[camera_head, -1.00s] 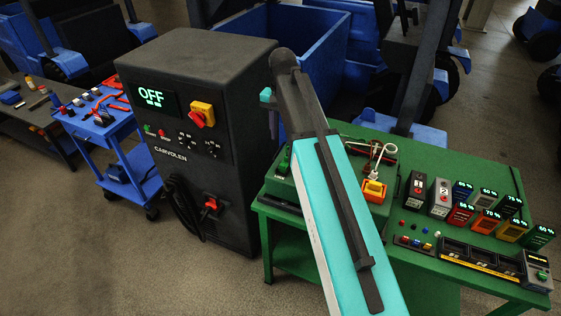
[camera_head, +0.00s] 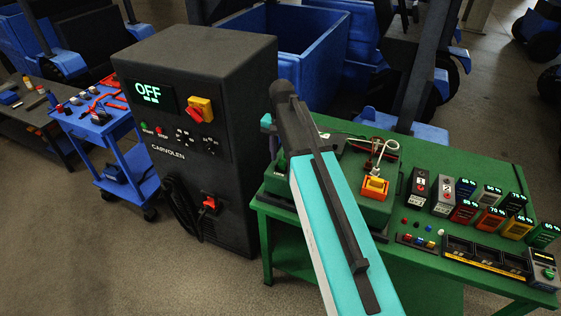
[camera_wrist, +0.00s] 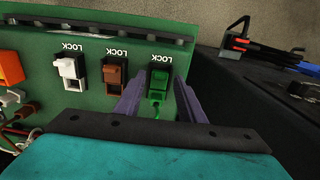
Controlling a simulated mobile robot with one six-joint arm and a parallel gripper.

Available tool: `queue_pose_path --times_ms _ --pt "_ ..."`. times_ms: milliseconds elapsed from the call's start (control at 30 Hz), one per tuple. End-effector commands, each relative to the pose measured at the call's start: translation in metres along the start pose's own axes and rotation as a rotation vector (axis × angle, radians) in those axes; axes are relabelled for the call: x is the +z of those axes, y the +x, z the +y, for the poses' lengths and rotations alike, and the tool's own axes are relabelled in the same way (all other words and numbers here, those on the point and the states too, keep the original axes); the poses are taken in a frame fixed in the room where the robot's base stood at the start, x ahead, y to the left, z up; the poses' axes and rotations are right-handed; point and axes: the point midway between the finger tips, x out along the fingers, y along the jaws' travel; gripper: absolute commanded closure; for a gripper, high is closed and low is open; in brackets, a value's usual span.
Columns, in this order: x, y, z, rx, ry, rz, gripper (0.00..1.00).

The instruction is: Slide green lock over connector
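The green lock (camera_wrist: 158,82) is at the right end of a row on the green box panel (camera_wrist: 105,30) in the wrist view, with the word LOCK above it. A green connector part shows just below it; how far the lock covers it I cannot tell. My gripper (camera_wrist: 160,88) has its two purple fingers apart, one on each side of the green lock, with small gaps seeming to show. A white lock (camera_wrist: 70,70) and a brown lock (camera_wrist: 115,72) are to the left.
The black cabinet (camera_head: 190,60) reading OFF stands close left of the green table (camera_head: 440,150). An orange switch (camera_head: 375,188) and looped wires sit right of my arm. Battery-like blocks (camera_head: 490,219) and a black tray (camera_head: 485,258) fill the table's right side.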

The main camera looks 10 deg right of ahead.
Motion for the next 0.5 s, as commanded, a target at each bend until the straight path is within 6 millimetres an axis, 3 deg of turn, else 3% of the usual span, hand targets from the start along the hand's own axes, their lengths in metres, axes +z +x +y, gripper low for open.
queue_pose_path --times_ms 133,500 --pt "0.0003 0.0106 -0.0001 0.000 0.000 0.000 0.64" --pt "0.0006 0.0125 -0.0006 0.000 -0.001 0.000 0.64"
